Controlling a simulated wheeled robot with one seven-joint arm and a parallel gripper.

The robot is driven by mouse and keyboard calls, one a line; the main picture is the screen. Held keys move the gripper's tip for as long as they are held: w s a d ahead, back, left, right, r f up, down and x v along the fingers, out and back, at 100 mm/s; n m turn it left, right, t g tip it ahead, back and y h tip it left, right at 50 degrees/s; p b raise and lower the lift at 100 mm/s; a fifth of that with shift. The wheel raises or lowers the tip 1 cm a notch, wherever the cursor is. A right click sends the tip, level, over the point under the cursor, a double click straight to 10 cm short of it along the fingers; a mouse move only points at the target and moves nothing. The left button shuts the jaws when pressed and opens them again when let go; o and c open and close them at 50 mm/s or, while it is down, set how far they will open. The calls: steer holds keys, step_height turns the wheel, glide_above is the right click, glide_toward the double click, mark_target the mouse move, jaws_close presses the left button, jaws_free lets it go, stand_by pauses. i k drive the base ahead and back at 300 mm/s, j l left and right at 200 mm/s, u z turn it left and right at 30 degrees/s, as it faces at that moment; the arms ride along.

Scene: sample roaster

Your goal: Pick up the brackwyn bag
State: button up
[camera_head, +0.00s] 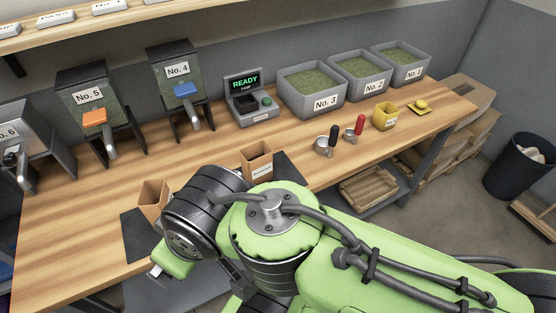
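Two open-topped brown paper bags stand upright on the wooden counter. One bag (258,163) is near the middle, on a dark mat, with a small white label too small to read. The other bag (152,197) is to the left, close beside my arm, and shows no readable label. I cannot tell which is the brackwyn bag. My green and black arm covers the front centre. The end of my arm, with a small grey piece (157,271), is low at the counter's front edge, apart from both bags. My gripper's fingers cannot be made out.
Two metal cups with black (324,146) and red (354,134) handles stand right of the middle bag. A yellow container (385,116) is beyond them. Numbered bins (312,91), a READY display (248,98) and lever dispensers (100,108) line the back. Bare counter lies at the left.

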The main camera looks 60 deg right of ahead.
mark_target(257, 165)
steer(key=z, duration=0.4)
steer(key=l+z, duration=0.15)
steer(key=z, duration=0.7)
steer(key=i+z, duration=0.1)
steer(key=z, duration=1.75)
steer(key=u, duration=1.45)
steer(key=j+u, duration=0.45)
steer(key=j, duration=0.35)
